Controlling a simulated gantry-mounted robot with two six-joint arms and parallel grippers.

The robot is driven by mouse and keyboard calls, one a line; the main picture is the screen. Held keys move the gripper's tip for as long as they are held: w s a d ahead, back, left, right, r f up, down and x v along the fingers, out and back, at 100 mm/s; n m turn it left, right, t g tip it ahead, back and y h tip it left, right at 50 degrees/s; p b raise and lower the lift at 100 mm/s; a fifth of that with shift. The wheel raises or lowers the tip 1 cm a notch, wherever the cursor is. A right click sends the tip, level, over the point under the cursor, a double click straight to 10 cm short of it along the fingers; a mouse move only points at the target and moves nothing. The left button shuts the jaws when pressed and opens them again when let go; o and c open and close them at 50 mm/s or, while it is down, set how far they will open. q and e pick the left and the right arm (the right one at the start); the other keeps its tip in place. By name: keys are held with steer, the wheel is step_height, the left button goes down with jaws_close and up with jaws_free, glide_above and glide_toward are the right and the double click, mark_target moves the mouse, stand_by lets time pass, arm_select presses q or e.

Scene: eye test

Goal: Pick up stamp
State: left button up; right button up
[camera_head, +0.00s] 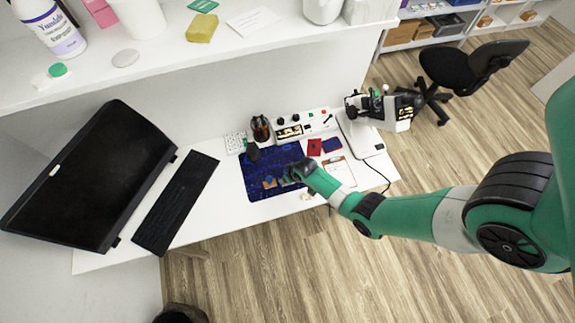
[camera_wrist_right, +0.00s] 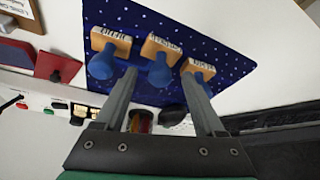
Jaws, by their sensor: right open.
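Three stamps with wooden bases and blue handles sit on a dark blue starry mat (camera_wrist_right: 215,30): a left stamp (camera_wrist_right: 103,64), a middle stamp (camera_wrist_right: 160,72) and a right stamp (camera_wrist_right: 200,70). My right gripper (camera_wrist_right: 160,75) is open, and in the wrist view the middle stamp's handle shows between its fingertips. I cannot tell how deep the handle sits between them. In the head view the right gripper (camera_head: 287,180) is low over the front of the mat (camera_head: 262,161) and partly hides the stamps. My left gripper is not in view.
A red pad (camera_head: 314,147) and a blue pad (camera_head: 332,144) lie right of the mat, near a clipboard (camera_head: 340,174). A pen cup (camera_head: 261,130) and a switch panel (camera_head: 305,124) stand behind. A microscope (camera_head: 385,108) is at the right, a keyboard (camera_head: 176,203) at the left.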

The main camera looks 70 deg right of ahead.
steer(key=shift+x, duration=0.95)
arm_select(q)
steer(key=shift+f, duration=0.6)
arm_select(e)
jaws_close()
steer(key=shift+r, duration=0.1)
